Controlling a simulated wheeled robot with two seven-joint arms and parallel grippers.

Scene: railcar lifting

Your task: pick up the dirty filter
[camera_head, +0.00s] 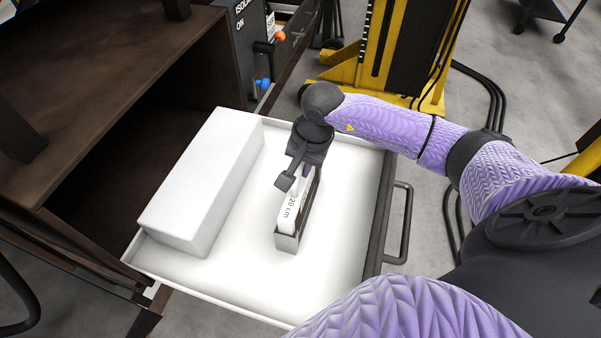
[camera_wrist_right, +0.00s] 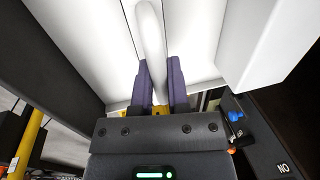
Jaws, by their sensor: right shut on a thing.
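My right gripper (camera_head: 296,183) points down into the open white drawer. It is shut on a slim white bar (camera_head: 288,213), whose side reads "20 cm". In the right wrist view, the white bar (camera_wrist_right: 150,40) has a rounded top edge and runs between the two purple fingers of my right gripper (camera_wrist_right: 159,88). A narrow grey holder (camera_head: 287,242) surrounds the bar's lower part in the head view. Whether the bar touches the holder's bottom is hidden. I see nothing plainly marked as a dirty filter. My left gripper is not in view.
A large white block (camera_head: 200,185) lies along the left side of the drawer (camera_head: 335,255). A dark handle (camera_head: 402,222) is on the drawer's right edge. A brown cabinet (camera_head: 110,80) stands left, and yellow equipment (camera_head: 400,45) behind. The drawer floor right of the holder is bare.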

